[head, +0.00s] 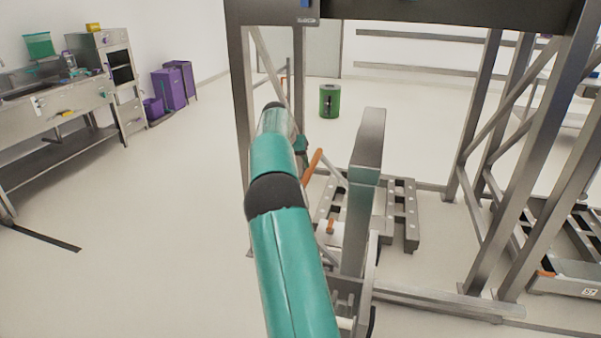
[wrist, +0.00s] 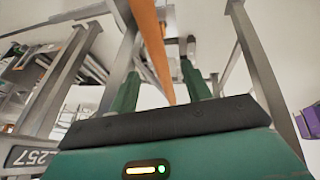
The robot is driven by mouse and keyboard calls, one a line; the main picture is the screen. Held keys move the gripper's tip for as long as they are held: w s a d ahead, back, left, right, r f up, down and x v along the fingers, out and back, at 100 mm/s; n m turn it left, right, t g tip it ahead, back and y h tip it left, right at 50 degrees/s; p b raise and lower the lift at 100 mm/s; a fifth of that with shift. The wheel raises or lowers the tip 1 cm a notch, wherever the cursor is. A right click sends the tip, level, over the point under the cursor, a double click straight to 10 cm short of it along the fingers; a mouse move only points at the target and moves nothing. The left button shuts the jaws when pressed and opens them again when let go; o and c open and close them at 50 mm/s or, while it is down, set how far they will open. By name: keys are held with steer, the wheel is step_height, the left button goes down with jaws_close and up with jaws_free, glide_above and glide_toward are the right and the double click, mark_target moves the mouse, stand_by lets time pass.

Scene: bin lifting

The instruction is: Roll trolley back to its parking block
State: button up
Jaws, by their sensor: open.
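My gripper (head: 300,144) is at the end of my teal arm, near an orange bar (head: 313,164) on low grey equipment inside a metal frame. In the wrist view, my two green fingers (wrist: 160,70) are apart, and the orange bar (wrist: 150,35) runs between them in the picture. I cannot tell whether they touch it. A thick grey post (head: 366,150) stands right of the bar, beside a low slotted grey base (head: 408,215). I cannot tell for sure which parts are the trolley. I cannot identify its parking block. My arm hides part of the equipment.
A tall metal frame (head: 476,130) with diagonal braces surrounds the work area. A green bin (head: 329,101) stands behind. A steel counter (head: 60,120) and purple cabinets (head: 170,90) line the left. A grey tray (head: 568,280) sits at right.

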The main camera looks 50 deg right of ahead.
steer(key=v, duration=0.6)
steer(key=shift+r, duration=0.2)
steer(key=shift+a, duration=0.1)
